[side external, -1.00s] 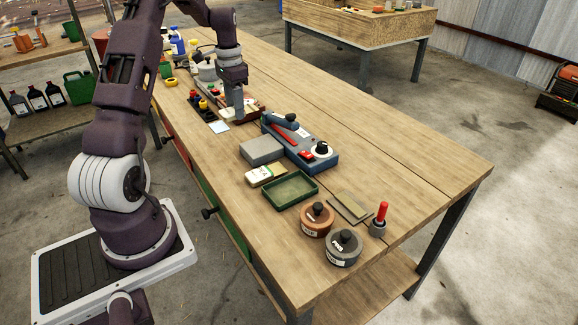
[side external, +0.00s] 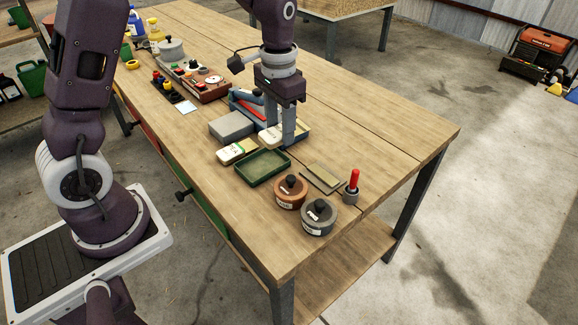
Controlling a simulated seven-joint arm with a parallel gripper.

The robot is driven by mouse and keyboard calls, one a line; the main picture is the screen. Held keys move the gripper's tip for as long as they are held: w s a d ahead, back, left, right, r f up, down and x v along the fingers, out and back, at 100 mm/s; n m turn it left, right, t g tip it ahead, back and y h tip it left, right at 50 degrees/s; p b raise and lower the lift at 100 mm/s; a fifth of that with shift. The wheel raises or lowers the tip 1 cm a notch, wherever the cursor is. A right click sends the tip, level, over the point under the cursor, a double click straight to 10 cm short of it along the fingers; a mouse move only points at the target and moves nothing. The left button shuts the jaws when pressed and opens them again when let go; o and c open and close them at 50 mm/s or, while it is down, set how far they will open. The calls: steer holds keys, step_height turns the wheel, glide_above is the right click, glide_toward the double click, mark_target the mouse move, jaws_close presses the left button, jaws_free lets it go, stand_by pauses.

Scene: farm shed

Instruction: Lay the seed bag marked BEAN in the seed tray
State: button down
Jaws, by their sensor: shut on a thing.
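My gripper (side external: 282,143) is shut on a pale cream bag (side external: 268,138), which shows on both sides of the fingers. Its marking cannot be read. The gripper is above the bench, just behind and to the right of the green seed tray (side external: 241,172). The tray is shallow and its visible floor is empty. A second pale bag with green marks (side external: 238,151) lies on the bench against or close to the tray's left back side. I cannot read its lettering clearly.
A grey block (side external: 231,125) and a blue unit (side external: 243,97), partly hidden by my gripper, stand behind the tray. A copper lidded tin (side external: 291,191), a grey lidded tin (side external: 319,217), flat plates (side external: 323,177) and a red-handled tool (side external: 353,186) stand to its right. The bench's right side is clear.

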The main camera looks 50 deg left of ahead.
mark_target(272, 134)
steer(key=s+f, duration=0.1)
steer(key=s+f+n, duration=0.1)
steer(key=f, duration=0.1)
step_height(272, 134, up, 5)
steer(key=shift+a+r, duration=0.15)
steer(key=shift+r, duration=0.05)
steer(key=w+a, duration=0.3)
steer(key=a, duration=1.2)
steer(key=s+a, duration=0.3)
steer(key=a, duration=0.6)
steer(key=s+a, duration=0.2)
steer(key=a, duration=0.7)
step_height(272, 134, down, 5)
steer(key=shift+w+f, duration=0.15)
step_height(272, 134, down, 10)
steer(key=shift+r, duration=0.2)
